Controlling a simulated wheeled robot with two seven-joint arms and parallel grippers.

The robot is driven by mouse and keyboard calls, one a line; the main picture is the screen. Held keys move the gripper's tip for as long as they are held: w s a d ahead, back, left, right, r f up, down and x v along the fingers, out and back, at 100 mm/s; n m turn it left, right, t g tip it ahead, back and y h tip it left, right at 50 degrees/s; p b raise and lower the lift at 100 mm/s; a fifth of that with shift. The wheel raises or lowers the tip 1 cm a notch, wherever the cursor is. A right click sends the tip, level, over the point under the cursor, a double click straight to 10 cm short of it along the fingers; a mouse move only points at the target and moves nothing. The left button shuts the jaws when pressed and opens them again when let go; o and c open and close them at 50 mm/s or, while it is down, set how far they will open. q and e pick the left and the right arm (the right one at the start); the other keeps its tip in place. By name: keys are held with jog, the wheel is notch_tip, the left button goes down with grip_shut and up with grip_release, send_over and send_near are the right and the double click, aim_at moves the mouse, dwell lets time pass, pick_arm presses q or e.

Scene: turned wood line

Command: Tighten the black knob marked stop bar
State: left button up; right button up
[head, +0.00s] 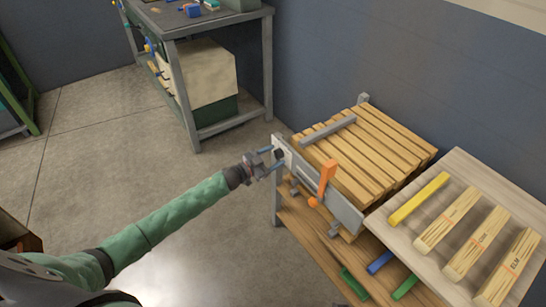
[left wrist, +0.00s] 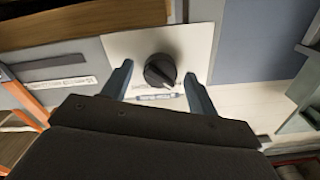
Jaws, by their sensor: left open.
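The black knob (left wrist: 160,71) sits on a pale plate (left wrist: 192,42) in the left wrist view, with small dark lettering below it that is too blurred to read. My left gripper (left wrist: 163,82) is open, with one finger on each side of the knob and a visible gap to it. In the head view my left gripper (head: 272,156) is at the left end of the slatted bench's front, at the small pale plate (head: 287,152). The knob is a small dark spot there, partly hidden by the fingers. My right gripper is not in view.
An orange handle (head: 328,174) sticks up from the grey front rail (head: 345,207), right of my gripper. Wooden slats (head: 370,150) lie behind it. A board with labelled sticks (head: 463,170) stands at the right. A grey workbench (head: 225,25) stands behind.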

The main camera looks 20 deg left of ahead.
pick_arm(q)
jog(key=c, duration=1)
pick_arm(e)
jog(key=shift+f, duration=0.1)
pick_arm(q)
jog(key=shift+m, duration=0.4)
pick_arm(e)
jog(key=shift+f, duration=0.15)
pick_arm(q)
jog(key=m, duration=0.2)
jog(key=shift+f+m+b, duration=0.1)
jog(key=shift+m+b, duration=0.2)
jog(key=shift+b, duration=0.1)
jog(key=shift+m+b, duration=2.75)
jog(key=shift+m, duration=4.65)
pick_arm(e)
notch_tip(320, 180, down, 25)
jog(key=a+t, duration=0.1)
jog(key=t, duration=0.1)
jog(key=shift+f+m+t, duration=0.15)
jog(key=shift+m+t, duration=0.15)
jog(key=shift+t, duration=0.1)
